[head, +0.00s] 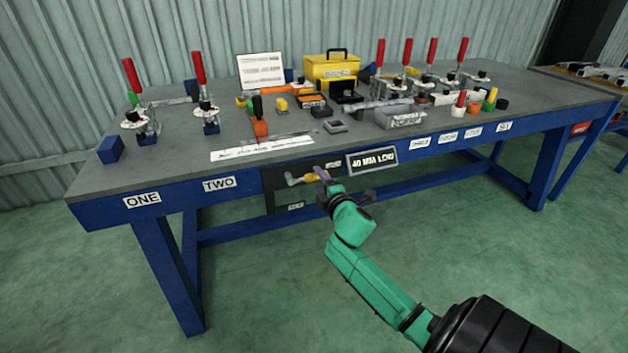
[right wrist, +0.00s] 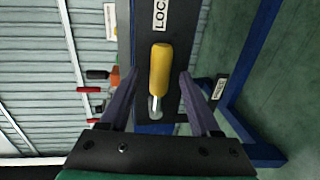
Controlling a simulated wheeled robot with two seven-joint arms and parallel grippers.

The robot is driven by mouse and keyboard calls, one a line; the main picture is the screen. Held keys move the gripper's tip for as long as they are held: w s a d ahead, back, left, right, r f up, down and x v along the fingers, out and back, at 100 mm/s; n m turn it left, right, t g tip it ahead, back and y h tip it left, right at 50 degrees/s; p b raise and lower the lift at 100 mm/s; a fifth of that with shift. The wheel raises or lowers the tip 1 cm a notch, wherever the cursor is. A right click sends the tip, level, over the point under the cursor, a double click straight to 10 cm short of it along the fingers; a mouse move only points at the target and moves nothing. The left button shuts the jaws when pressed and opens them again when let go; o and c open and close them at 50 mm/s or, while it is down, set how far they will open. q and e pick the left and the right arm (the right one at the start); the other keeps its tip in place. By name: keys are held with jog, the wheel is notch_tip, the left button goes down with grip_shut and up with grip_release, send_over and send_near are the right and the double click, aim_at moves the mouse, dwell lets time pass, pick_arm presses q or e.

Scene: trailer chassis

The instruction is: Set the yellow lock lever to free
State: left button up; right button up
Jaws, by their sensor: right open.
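The yellow lock lever (head: 311,177) is on a dark panel (head: 282,184) on the bench's front. Its grey pivot end is at the left and its yellow handle points right, toward the label at the panel's right. In the right wrist view the yellow handle (right wrist: 160,70) points up toward a label beginning "LOC" (right wrist: 160,15). My right gripper (head: 322,174) is open, with its purple fingers on either side of the handle. Gaps show between handle and both fingers in the right wrist view (right wrist: 158,75). My left gripper is not seen.
A lower label (head: 296,206) on the panel is hard to read. A white-framed sign (head: 372,158) is close to the right. The grey bench top (head: 170,145) carries red-handled clamps (head: 199,68), a yellow toolbox (head: 331,66) and small parts. The floor in front is clear.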

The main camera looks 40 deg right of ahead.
aim_at(317, 179)
jog(key=x, duration=0.3)
jog(key=shift+w+d, duration=0.1)
jog(key=shift+w, duration=0.05)
grip_shut()
dwell(1.2)
